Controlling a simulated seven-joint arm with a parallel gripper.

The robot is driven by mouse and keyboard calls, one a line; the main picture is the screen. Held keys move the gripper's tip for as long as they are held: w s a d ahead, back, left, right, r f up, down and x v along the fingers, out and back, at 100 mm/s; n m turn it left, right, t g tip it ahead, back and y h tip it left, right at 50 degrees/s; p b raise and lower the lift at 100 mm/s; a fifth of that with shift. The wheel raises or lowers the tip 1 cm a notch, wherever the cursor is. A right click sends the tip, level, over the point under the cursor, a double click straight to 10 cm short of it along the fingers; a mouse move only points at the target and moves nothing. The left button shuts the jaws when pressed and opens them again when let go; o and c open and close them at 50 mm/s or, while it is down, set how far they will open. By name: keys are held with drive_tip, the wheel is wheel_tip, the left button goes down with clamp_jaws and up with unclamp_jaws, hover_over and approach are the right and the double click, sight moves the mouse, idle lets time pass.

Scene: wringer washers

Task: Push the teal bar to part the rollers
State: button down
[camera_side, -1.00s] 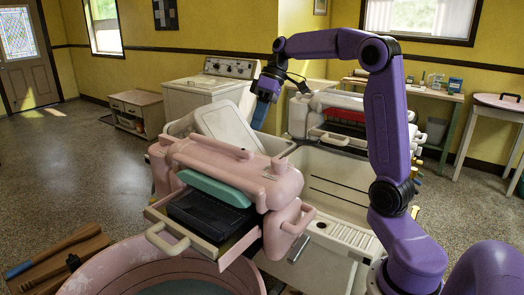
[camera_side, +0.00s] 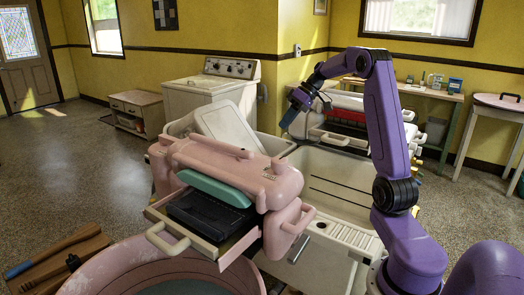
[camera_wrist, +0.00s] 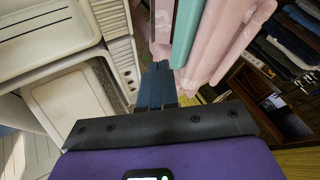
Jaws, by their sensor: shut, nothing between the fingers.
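The teal bar (camera_side: 216,188) lies along the front of the pink wringer head (camera_side: 215,162) in the side view, above a dark tray. A teal strip (camera_wrist: 187,30) also shows beside pink housing (camera_wrist: 235,35) in the wrist view, beyond my fingertips. The rollers are hidden inside the housing. My gripper (camera_side: 288,121) is shut and empty. It hangs behind and to the right of the wringer head, over the far side of the white tubs, apart from the bar. In the wrist view its blue fingers (camera_wrist: 156,88) are together.
White tubs (camera_side: 335,172) stand behind and right of the wringer. A second wringer with a red part (camera_side: 343,129) is behind my gripper. A pink round tub (camera_side: 105,282) stands in front, beside wooden boards (camera_side: 60,257). The open air above the tubs is clear.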

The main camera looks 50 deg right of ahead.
drive_tip(key=shift+f, duration=0.2)
drive_tip(key=w+a+f, duration=0.3)
drive_tip(key=a+f, duration=0.4)
drive_tip(key=a, duration=0.1)
drive_tip(key=shift+w+a+f, duration=0.4)
drive_tip(key=shift+a, duration=0.1)
idle(0.3)
